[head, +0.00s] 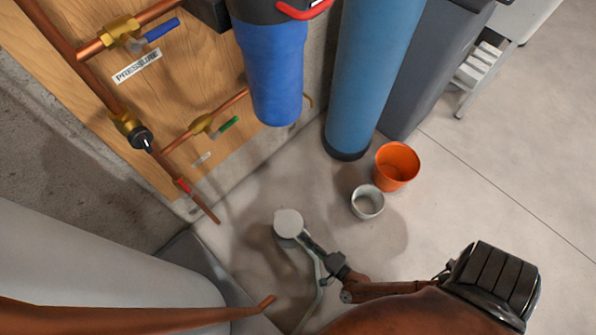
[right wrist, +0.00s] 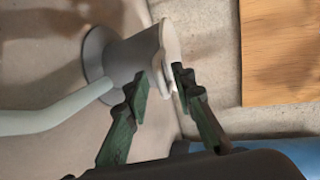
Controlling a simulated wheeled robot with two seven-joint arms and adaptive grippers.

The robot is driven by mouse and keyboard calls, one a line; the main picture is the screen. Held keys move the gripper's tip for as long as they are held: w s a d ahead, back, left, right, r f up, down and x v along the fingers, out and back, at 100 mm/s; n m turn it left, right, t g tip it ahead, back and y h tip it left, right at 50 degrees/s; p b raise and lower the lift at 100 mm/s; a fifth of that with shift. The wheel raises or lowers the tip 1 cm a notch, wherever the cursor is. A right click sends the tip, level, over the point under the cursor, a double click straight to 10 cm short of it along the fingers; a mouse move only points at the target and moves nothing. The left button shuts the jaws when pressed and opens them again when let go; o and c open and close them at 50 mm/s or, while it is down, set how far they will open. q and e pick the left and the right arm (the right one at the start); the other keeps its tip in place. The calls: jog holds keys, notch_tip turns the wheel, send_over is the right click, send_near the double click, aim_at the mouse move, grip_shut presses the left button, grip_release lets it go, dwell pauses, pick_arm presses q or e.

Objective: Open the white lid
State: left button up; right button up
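The white lid (head: 288,223) is a round pale disc on top of a short grey post low on the floor. In the right wrist view the lid (right wrist: 172,45) shows edge-on, on the end of the grey body (right wrist: 130,60). My right gripper (head: 311,244) is at the lower right of the lid in the head view. In the right wrist view my right gripper (right wrist: 160,80) is open, with one fingertip on each side of the lid's edge; I cannot tell whether they touch it. I see no fingers of my left gripper.
A pale hose (right wrist: 50,118) runs from the grey body. A white cup (head: 367,203) and an orange bucket (head: 397,167) stand to the right. Blue tanks (head: 372,70) and copper pipes on a wooden panel (head: 195,85) stand behind.

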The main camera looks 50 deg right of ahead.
jog(key=shift+w, duration=0.45)
jog(key=shift+c, duration=0.3)
grip_shut()
